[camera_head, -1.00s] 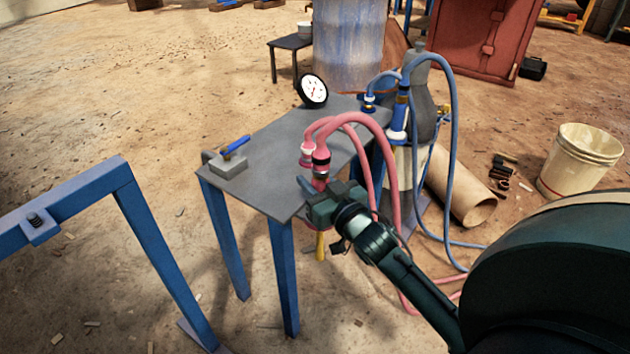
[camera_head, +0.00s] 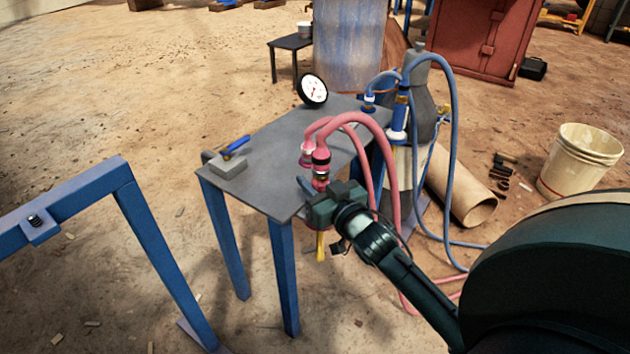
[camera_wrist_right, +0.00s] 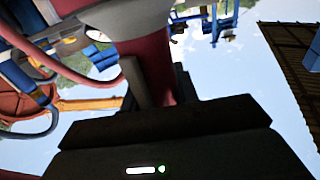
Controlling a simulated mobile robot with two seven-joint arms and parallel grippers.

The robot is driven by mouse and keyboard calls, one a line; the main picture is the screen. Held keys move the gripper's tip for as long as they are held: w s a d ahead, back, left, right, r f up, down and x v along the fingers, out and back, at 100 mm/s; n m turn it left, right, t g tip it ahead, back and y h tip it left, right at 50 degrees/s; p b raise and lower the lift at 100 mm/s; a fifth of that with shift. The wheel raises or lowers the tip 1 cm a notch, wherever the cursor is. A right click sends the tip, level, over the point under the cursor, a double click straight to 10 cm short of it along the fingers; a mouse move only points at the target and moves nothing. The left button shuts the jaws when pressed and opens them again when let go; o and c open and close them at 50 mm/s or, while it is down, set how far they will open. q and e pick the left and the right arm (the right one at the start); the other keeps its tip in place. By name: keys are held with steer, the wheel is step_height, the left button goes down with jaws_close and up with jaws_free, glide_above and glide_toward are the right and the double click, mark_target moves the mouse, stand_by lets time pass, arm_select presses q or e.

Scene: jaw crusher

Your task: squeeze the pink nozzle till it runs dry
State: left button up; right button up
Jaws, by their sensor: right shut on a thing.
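The pink nozzle (camera_head: 321,160) hangs at the near right edge of the grey table, with a pink hose looping up from its top. My right gripper (camera_head: 320,190) is shut on its body just below the dark collar. In the right wrist view the nozzle's reddish body (camera_wrist_right: 150,65) rises between the black jaws of the gripper (camera_wrist_right: 155,95). A yellow tip (camera_head: 321,246) points down below the gripper; its join to the nozzle is hidden. A second pink fitting (camera_head: 307,152) is just left of the nozzle. My left gripper is out of view.
The grey table (camera_head: 265,155) carries a dial gauge (camera_head: 312,91) and a grey block with a blue handle (camera_head: 229,165). A dark cylinder (camera_head: 423,105) with blue hose stands behind right. A blue frame (camera_head: 125,195) stands left. A bucket (camera_head: 580,160) is at right.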

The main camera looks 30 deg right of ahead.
steer(key=o, duration=1.2)
